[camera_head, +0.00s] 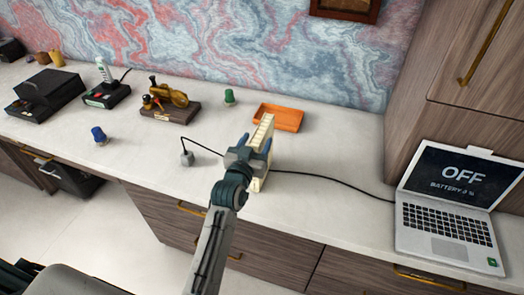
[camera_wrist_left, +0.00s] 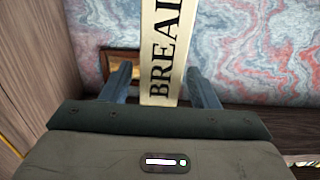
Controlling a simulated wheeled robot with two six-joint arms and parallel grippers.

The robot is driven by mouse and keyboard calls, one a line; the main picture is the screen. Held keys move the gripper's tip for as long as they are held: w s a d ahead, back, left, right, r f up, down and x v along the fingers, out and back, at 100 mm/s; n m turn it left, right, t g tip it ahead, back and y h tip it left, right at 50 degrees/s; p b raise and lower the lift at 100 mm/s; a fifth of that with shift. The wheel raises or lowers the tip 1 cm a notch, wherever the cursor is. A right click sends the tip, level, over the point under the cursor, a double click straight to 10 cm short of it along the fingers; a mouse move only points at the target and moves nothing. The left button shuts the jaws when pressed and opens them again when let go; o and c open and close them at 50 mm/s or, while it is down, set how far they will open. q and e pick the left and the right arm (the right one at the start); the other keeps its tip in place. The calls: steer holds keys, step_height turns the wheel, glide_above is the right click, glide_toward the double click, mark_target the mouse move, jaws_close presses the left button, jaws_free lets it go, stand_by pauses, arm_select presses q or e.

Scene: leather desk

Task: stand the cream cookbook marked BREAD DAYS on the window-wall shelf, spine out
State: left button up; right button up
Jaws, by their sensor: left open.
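The cream cookbook (camera_head: 262,130) stands upright near the front edge of the desk in the head view. Its cream spine (camera_wrist_left: 161,50), with black letters starting BREA, faces the camera in the left wrist view; the rest of the title is cut off. My left gripper (camera_head: 254,146) is at the book, with one blue finger on each side of it. In the wrist view gaps show between the fingers (camera_wrist_left: 160,88) and the spine, so it is open around the book. My right gripper is not in view. I cannot make out the window-wall shelf.
An orange tray (camera_head: 279,117) lies just behind the book. A laptop (camera_head: 450,205) stands at the right; a black cable (camera_head: 330,178) runs to it past the book. A green cup (camera_head: 229,97), a blue one (camera_head: 99,136) and gadgets (camera_head: 172,105) stand left.

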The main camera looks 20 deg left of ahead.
mark_target(259, 136)
arm_select(q)
steer(key=shift+w+d+f, duration=0.1)
steer(key=shift+w, duration=1.45)
steer(key=shift+s, duration=0.1)
steer(key=shift+c, duration=0.6)
jaws_close()
